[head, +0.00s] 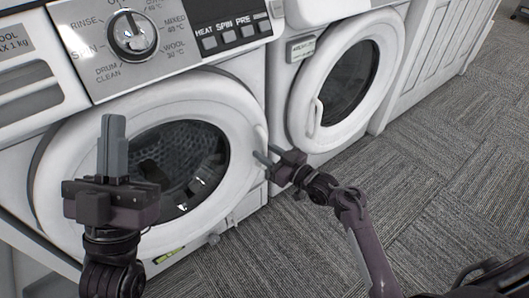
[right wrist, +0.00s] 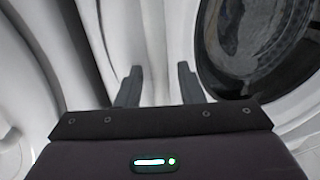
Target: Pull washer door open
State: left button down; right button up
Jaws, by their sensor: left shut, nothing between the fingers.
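The near washer's door (head: 62,165) is a white ring around dark round glass (head: 185,165); it looks shut against the washer's front. My right gripper (head: 268,156) is at the door's right edge. It is open in the right wrist view (right wrist: 160,72), its two fingers apart with pale surface showing between them. The dark glass shows to the right of the fingers there. I cannot tell whether the fingers touch the door's rim or handle. My left gripper (head: 114,120) points up in front of the door's left part, shut and empty, hiding some of the ring and glass.
A second white washer (head: 295,125) with a shut round door and a white handle (head: 316,114) stands to the right. The near washer's dial (head: 133,36) and buttons are above its door. Grey carpet tile (head: 440,170) in front and to the right is clear.

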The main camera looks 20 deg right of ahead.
jog(key=shift+w+a, duration=0.2)
jog(key=shift+w, duration=0.2)
grip_shut()
